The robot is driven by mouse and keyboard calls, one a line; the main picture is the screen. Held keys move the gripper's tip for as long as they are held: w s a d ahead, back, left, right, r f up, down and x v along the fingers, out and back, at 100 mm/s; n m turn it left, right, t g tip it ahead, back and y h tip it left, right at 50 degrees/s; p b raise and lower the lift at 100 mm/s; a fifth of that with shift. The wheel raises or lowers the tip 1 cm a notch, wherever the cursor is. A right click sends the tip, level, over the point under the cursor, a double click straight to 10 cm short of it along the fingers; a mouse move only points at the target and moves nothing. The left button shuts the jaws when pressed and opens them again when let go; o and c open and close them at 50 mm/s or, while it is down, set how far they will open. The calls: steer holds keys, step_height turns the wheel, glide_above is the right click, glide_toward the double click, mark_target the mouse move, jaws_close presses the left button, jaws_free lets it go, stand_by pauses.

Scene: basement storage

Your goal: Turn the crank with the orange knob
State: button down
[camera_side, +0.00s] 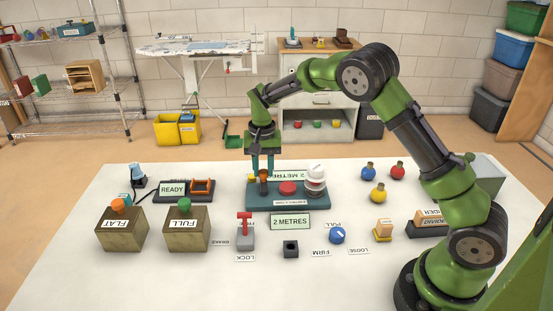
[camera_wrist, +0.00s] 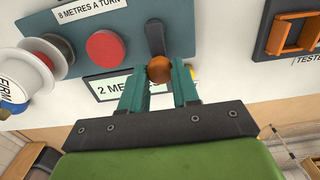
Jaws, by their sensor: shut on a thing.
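The crank's orange-brown knob (camera_wrist: 159,69) sits between my gripper's fingertips, and its black crank arm (camera_wrist: 155,38) runs away from it over the panel. My gripper (camera_wrist: 160,76) is shut on the knob. In the side view my gripper (camera_side: 263,172) reaches down to the left part of the blue-grey panel (camera_side: 263,203), with the orange knob (camera_side: 264,174) partly hidden. A red button (camera_side: 288,188) and a white spool (camera_side: 316,183) are to its right on the panel. A display reading "2 METRES" (camera_wrist: 110,87) is beside the fingers in the wrist view.
A "2 METRES" card (camera_side: 290,221) lies before the panel. Boxes marked FLAT (camera_side: 122,231) and FULL (camera_side: 187,231) are left. An orange-framed tester (camera_side: 201,187) is left of the panel.

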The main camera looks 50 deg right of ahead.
mark_target(263, 170)
steer(key=c, duration=0.8)
jaws_free()
steer(key=shift+r, duration=0.15)
step_height(263, 170, up, 17)
steer(key=shift+f, duration=0.15)
steer(key=s+a+n+t, duration=0.1)
steer(key=s+t, duration=0.1)
steer(key=s, duration=0.7)
steer(key=s+a+r+n+t+y, duration=0.1)
steer(key=s+a+n+t, duration=0.1)
steer(key=s, duration=0.7)
steer(key=s+a+r+n+t+y, duration=0.1)
steer(key=s+a+n+t, duration=0.1)
steer(key=s, duration=0.7)
steer(key=shift+t, duration=0.6)
